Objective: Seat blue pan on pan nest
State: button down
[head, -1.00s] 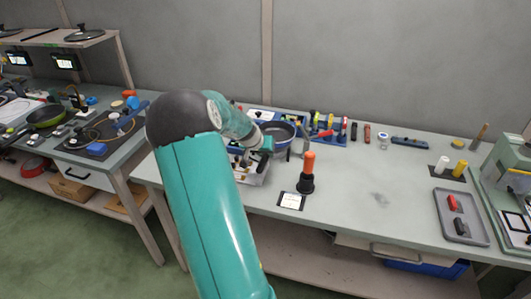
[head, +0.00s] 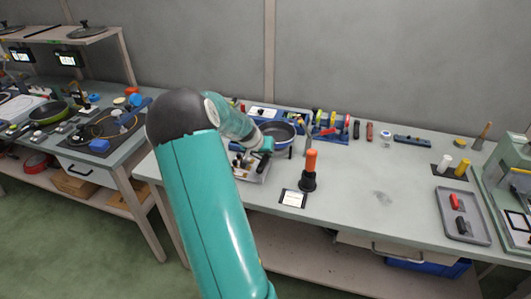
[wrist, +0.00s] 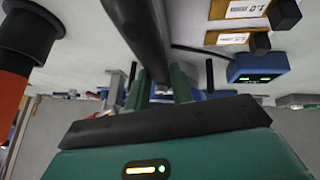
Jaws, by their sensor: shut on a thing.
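The blue pan (head: 284,129) is at the back of the middle bench, left of centre in the head view, seen with its dark inside facing up. My gripper (head: 267,145) is at its near side, partly hidden by my own arm. In the wrist view my gripper's green fingers (wrist: 165,88) are shut on a dark bar-like handle (wrist: 148,35), which appears to be the pan's. I cannot clearly make out the pan nest, nor tell whether the pan touches what is beneath it.
A metal fixture (head: 250,168) stands below my gripper. A blue rack (head: 333,136) of colourful tools is behind. A grey tray (head: 482,232) lies far right. The bench centre right is largely clear.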

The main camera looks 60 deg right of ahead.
jog(key=shift+f, duration=0.6)
jog(key=c, duration=1.1)
grip_release()
jog(key=v, duration=1.3)
jog(key=shift+w+a+r, duration=0.1)
jog(key=shift+a+r, duration=0.1)
jog(key=shift+r, duration=0.15)
